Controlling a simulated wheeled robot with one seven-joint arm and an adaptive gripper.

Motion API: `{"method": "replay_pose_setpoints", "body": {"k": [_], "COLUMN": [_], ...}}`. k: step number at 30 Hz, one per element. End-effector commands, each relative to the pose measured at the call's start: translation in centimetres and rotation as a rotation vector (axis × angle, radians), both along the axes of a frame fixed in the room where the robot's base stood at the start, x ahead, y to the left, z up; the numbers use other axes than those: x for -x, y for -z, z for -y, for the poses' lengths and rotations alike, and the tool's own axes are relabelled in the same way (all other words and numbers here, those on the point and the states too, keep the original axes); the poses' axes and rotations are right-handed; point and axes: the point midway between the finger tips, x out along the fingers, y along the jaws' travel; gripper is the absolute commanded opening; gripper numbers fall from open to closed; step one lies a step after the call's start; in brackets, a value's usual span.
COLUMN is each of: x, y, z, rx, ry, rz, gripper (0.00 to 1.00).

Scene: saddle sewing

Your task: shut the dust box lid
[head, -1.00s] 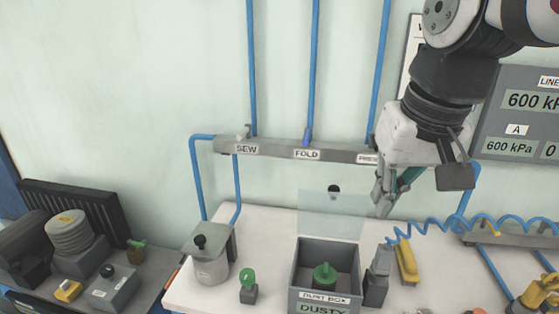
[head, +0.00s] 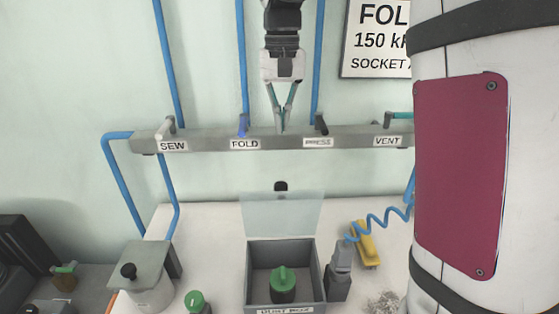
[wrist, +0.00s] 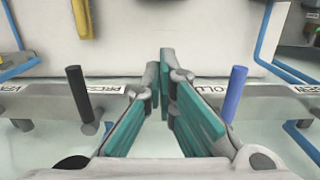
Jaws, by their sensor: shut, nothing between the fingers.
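The grey dust box (head: 252,272) stands on the white table in the head view, with a green-knobbed part inside it. Its clear lid (head: 283,219) stands open, raised at the box's back edge, with a black knob (head: 281,187) at its top. My gripper (head: 281,130) is shut and empty. It appears above the lid in the head view, in front of the grey valve rail between the FOLD and PRESS labels. In the wrist view my gripper (wrist: 166,58) has its teal fingers together at the tips. I cannot make out the box or lid in the wrist view.
The valve rail (head: 210,142) carries several handles, including a blue one (wrist: 236,92) and a black one (wrist: 80,93) on either side of my fingers. A lidded pot (head: 145,275) is left of the box; a grey tool (head: 340,272) and yellow item (head: 365,245) are right.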

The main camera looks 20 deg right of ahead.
Motion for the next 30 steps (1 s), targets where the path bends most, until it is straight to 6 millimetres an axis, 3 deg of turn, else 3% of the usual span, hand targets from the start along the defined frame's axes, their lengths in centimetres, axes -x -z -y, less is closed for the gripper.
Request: {"method": "replay_pose_setpoints", "body": {"k": [12,21,30], "x": [0.8,4.1,4.3], "y": [8.1,8.4,8.6], "z": [-0.2,-1.3,-1.4], "rx": [0.0,-0.001,-0.001], "ry": [0.0,-0.001,-0.001], "rz": [-0.003,-0.001,0.001], "gripper": [0.0,0.0,0.0]}}
